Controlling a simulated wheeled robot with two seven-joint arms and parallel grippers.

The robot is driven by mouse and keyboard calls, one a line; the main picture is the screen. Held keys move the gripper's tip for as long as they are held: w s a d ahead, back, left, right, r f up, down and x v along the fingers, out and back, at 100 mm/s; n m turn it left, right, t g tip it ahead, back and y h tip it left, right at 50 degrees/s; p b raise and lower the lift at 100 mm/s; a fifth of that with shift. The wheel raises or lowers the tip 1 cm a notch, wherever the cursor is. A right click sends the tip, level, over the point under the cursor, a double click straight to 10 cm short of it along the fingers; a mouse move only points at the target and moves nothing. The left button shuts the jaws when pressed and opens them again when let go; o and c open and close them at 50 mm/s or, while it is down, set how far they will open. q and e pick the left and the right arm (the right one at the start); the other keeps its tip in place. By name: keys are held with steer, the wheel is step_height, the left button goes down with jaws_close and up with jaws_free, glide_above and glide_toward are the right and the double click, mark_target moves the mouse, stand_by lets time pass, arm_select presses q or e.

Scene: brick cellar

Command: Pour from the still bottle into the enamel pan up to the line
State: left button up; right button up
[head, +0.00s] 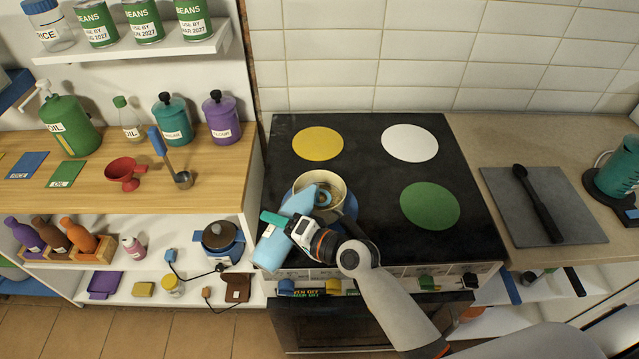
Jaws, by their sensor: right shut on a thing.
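My right gripper (292,226) is shut on a light blue bottle (271,250) with a white label. It holds the bottle tilted at the front left of the stove, its upper end reaching over the near rim of the pan. My left gripper is not in view.
The black hob (365,150) has yellow, white and green discs. Left is a wooden counter (85,193) with a red funnel (124,173), ladle (170,158) and several bottles. Right is a grey board (580,205) with a black utensil (538,203). The right half of the hob is clear.

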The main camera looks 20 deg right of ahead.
steer(key=shift+w+d+r+m+p, duration=0.2)
steer(key=shift+r+m+p, duration=0.2)
steer(key=shift+r+p, duration=0.15)
stand_by(1.4)
steer(key=shift+f, duration=0.1)
